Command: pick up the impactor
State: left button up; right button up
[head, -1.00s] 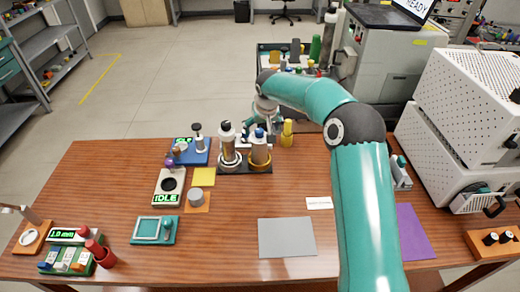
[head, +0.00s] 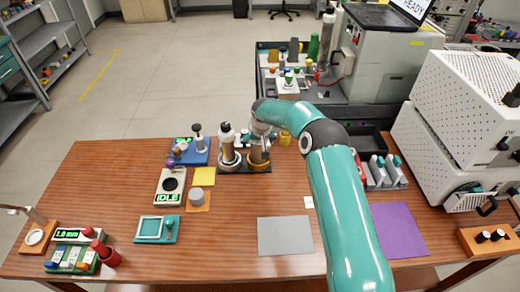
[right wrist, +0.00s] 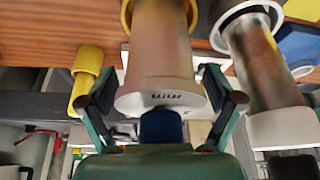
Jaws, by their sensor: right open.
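Two upright cylinders stand side by side on a dark base; I cannot tell for certain which one is the impactor. The right one is a tan cylinder (head: 258,158) with a brass-coloured ring at its foot. In the right wrist view this tan cylinder (right wrist: 160,45) shows a blue cap (right wrist: 161,125) and small dark lettering. My right gripper (head: 262,133) is over its upper end. In the right wrist view the open fingers (right wrist: 161,88) lie either side of it, with no clear grip. The left one is a cylinder with a dark top (head: 227,140). My left gripper is not in view.
A yellow cylinder (head: 285,137) stands close right of the tan cylinder. A blue stand (head: 190,152), a device reading IDLE (head: 169,186) and a yellow pad (head: 204,176) are to the left. A grey mat (head: 285,236) and purple mat (head: 398,229) lie in front, with bare table around them.

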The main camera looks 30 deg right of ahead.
jog(key=c, duration=1.6)
jog(key=shift+w+r, duration=0.1)
jog(key=shift+c, duration=0.2)
